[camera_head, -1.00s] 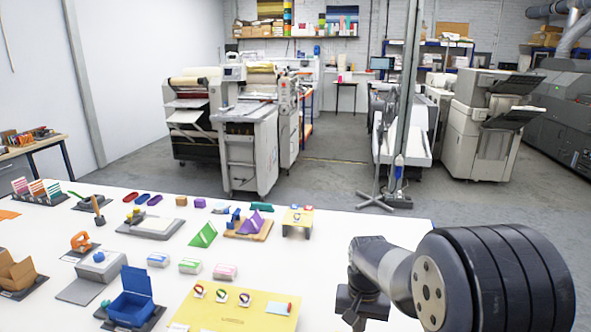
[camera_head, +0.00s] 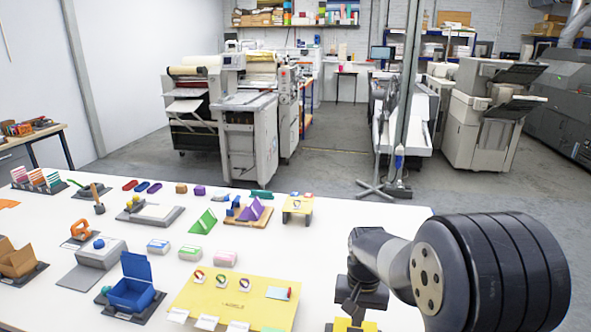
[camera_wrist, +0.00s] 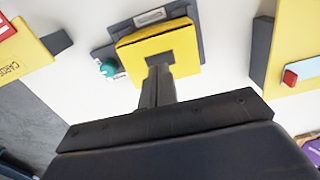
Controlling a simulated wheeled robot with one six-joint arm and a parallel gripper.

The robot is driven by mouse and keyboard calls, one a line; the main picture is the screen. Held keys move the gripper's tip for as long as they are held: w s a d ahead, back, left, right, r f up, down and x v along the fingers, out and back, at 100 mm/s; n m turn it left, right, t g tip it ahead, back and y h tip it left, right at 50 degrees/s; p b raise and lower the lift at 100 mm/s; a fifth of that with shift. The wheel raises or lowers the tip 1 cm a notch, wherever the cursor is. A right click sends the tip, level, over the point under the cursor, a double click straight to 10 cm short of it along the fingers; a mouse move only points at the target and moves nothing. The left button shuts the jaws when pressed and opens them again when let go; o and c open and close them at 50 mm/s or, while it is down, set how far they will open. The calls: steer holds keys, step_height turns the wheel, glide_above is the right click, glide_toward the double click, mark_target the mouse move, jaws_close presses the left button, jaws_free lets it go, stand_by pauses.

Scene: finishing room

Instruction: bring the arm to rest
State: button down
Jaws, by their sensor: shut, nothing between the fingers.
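My gripper (camera_head: 354,305) hangs down from my arm at the lower right of the head view, over the white table's right front part. In the wrist view its fingers (camera_wrist: 158,72) are shut together and hold nothing. They point at a yellow box-like thing (camera_wrist: 130,52) on a dark base with a teal knob (camera_wrist: 108,68). A yellow piece (camera_head: 343,326) shows below the gripper at the bottom edge of the head view. I cannot tell whether the fingertips touch the yellow thing.
The white table (camera_head: 390,221) carries several small items. A yellow board (camera_head: 236,299) with rings and a blue box (camera_head: 133,293) lie left of my gripper. The wrist view shows yellow pieces on both sides. The table behind my arm is bare. Machines stand beyond on the floor.

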step_height(320, 180, down, 3)
steer(key=shift+r+b, duration=0.1)
steer(key=shift+b, duration=0.7)
steer(key=r+p, duration=0.1)
steer(key=w+r+p, duration=0.1)
steer(key=shift+w+d+r, duration=0.2)
steer(key=shift+w+r, duration=0.1)
steer(key=shift+w+d+r+p, duration=0.15)
steer(key=shift+w+r+p, duration=0.15)
steer(key=shift+w+p, duration=0.35)
steer(key=shift+w, duration=0.1)
